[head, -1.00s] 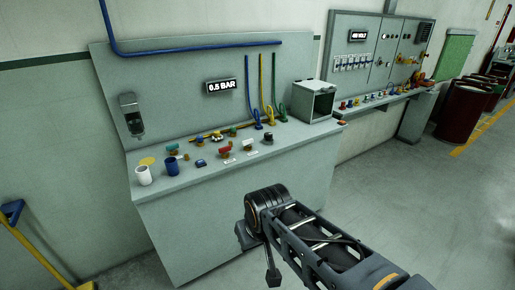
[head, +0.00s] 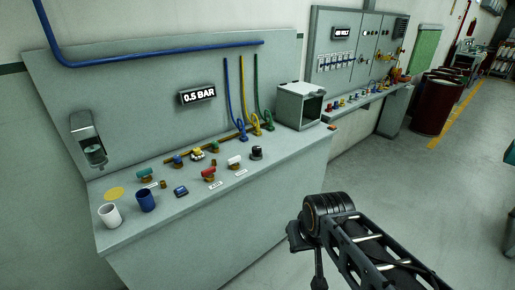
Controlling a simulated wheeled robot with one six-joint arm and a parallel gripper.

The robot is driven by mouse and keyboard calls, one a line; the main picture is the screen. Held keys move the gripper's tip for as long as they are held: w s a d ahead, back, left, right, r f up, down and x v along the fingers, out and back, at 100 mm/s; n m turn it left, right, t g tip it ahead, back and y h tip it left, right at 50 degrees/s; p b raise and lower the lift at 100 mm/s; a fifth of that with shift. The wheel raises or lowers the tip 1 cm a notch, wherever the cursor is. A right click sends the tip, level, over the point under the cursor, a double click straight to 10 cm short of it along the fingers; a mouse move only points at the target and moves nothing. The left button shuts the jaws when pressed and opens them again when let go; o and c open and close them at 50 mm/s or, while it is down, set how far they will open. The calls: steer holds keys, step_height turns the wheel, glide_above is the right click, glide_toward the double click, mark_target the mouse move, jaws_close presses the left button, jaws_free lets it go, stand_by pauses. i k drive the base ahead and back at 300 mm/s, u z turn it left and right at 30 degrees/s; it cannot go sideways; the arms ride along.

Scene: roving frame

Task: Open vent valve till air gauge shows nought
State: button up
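The air gauge (head: 198,95) is a dark display on the bench's back panel and reads 0.5 BAR. Several small valves stand on the bench top: one with a green handle (head: 145,174), one red (head: 209,173), one white (head: 235,162), one blue (head: 178,160) and one yellow (head: 197,154). Small labels lie before some of them; I cannot read which marks the vent. My arm is in the right foreground, bent, clear of the bench. My gripper (head: 319,283) seems to be the dark part hanging at the lower edge; its fingers cannot be made out.
The bench (head: 200,235) also holds a white mug (head: 109,215), a blue mug (head: 146,200), a black knob (head: 256,153) and a grey open-fronted box (head: 300,104). A second panel (head: 360,50) marked in volts stands beyond.

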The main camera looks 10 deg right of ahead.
mark_target(233, 161)
steer(key=z, duration=0.1)
steer(key=i, duration=0.8)
steer(key=u, duration=0.95)
steer(key=i, duration=0.4)
steer(key=u, duration=0.45)
